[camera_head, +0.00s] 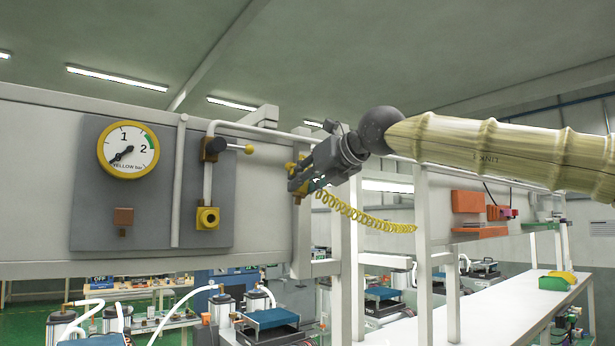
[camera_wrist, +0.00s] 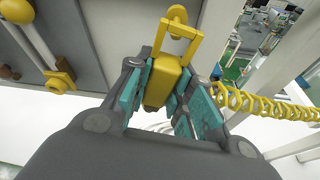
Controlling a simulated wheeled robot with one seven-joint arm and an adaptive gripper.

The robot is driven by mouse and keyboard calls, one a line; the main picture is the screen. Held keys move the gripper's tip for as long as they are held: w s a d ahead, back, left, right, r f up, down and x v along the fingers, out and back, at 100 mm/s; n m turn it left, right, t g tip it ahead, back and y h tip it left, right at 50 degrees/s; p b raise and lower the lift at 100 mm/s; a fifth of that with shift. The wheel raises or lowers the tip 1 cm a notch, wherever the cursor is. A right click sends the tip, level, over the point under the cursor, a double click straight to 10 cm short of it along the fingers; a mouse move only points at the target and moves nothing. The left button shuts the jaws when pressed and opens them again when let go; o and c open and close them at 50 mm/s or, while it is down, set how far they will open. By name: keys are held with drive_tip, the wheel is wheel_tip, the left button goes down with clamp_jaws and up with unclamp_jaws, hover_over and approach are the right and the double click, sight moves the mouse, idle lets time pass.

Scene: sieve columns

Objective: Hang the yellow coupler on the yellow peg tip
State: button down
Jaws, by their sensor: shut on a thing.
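The yellow coupler (camera_wrist: 160,85) is a blocky body with a square loop on its far end. My gripper (camera_wrist: 165,98) is shut on the body between its teal pads. A round yellow peg tip (camera_wrist: 177,13) shows just beyond the loop's end bar in the wrist view. The loop and peg overlap there, and I cannot tell whether the loop hangs on the peg. In the head view my gripper (camera_head: 302,183) is at the right end of the wall panel, with parts of the yellow coupler (camera_head: 301,194) showing around the fingers.
A yellow coiled hose (camera_head: 365,215) runs right from the coupler. Left on the grey board (camera_head: 150,215) are a yellow gauge (camera_head: 128,150), a valve lever with yellow knob (camera_head: 250,149) and a yellow port (camera_head: 207,218). White posts (camera_head: 345,250) stand close below my gripper.

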drive_tip(key=shift+w+a+f, duration=0.1)
drive_tip(key=shift+w+a, duration=0.1)
drive_tip(key=shift+w, duration=0.45)
drive_tip(key=shift+s+a+r, duration=0.2)
drive_tip(key=shift+s+r, duration=0.1)
drive_tip(key=shift+s, duration=0.1)
drive_tip(key=shift+w+a, duration=0.15)
drive_tip(key=x, duration=0.3)
drive_tip(key=shift+w+f+p, duration=0.25)
drive_tip(key=shift+p, duration=0.1)
drive_tip(key=shift+f, duration=0.15)
drive_tip(key=c, duration=1.2)
unclamp_jaws()
